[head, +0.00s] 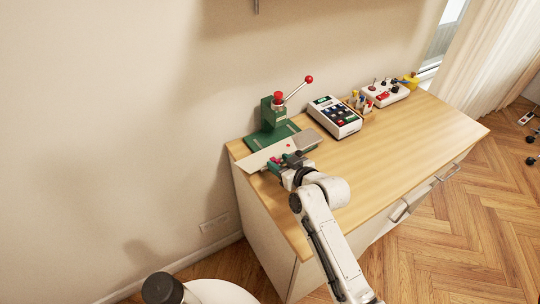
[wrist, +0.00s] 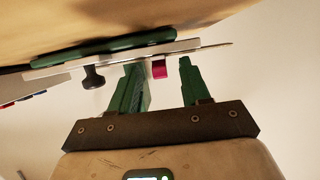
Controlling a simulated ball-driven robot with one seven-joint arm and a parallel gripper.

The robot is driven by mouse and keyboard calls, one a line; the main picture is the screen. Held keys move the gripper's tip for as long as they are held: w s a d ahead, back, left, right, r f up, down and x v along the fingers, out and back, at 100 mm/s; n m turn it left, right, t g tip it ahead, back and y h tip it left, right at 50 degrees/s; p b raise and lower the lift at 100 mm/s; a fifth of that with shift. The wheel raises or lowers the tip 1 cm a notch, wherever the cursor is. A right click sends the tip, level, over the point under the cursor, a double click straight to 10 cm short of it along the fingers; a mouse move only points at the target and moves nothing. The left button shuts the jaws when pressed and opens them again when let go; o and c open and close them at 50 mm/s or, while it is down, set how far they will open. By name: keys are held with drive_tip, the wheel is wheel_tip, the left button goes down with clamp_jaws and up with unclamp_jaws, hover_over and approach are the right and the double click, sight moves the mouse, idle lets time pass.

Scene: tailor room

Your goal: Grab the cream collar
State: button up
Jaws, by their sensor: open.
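A cream flat piece (head: 257,158), which looks like the collar, lies at the front left of the green press (head: 273,113), at the table's left end. In the wrist view a thin pale plate (wrist: 110,56) shows nearly edge-on, with a black knob and a small magenta block (wrist: 159,68) on its near side. I cannot tell where the collar ends there. My gripper (head: 281,162) is open at the plate, covering part of it in the head view. In the wrist view its green fingers (wrist: 160,72) stand apart, with the magenta block between their tips.
The press has a lever with a red ball (head: 309,79) and a grey plate (head: 306,139). Behind it stand a keypad device (head: 335,116), a small wooden holder (head: 358,104) and a control box (head: 385,93). The right part of the wooden tabletop (head: 420,140) is clear.

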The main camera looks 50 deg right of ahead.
clamp_jaws()
idle(0.3)
idle(0.3)
